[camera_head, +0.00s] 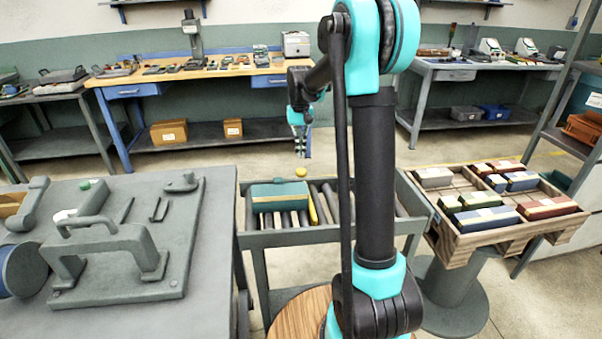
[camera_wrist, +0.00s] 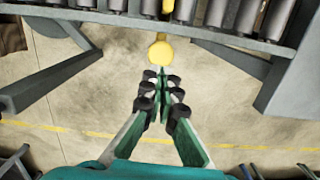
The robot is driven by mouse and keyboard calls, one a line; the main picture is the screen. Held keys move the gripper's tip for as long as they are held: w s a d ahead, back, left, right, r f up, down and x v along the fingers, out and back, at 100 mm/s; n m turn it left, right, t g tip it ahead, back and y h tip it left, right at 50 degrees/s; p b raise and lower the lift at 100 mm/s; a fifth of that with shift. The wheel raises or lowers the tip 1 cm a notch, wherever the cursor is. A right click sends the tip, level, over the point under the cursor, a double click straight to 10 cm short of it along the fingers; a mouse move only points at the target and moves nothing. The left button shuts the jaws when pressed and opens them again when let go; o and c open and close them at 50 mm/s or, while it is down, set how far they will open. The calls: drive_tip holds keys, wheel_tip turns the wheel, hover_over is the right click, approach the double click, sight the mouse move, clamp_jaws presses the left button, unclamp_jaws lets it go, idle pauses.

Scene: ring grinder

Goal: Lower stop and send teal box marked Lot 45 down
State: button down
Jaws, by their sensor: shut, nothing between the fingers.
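A teal box (camera_head: 280,196) with a pale band on top lies on the roller conveyor (camera_head: 330,231); its lettering is too small to read. A yellow bar (camera_head: 314,208) stands among the rollers just right of the box, close to its side. A round yellow knob (camera_head: 300,172) shows at the conveyor's far edge, and also in the wrist view (camera_wrist: 160,51). My gripper (camera_head: 300,151) is shut and empty, above and beyond that edge. In the wrist view its fingertips (camera_wrist: 160,76) point towards the knob, with a small gap in the picture. Part of the conveyor is hidden behind my arm.
A wooden tray (camera_head: 468,240) with several coloured boxes stands right of the conveyor. A grey bench (camera_head: 205,290) with a large handled plate stands at left. Workbenches line the back wall. Open floor (camera_head: 250,160) lies behind the conveyor.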

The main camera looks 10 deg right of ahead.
sight(301, 169)
drive_tip(key=shift+s+f, duration=0.15)
drive_tip(key=shift+f, duration=1.1)
drive_tip(key=shift+s+f, duration=0.1)
drive_tip(key=shift+f, duration=1.1)
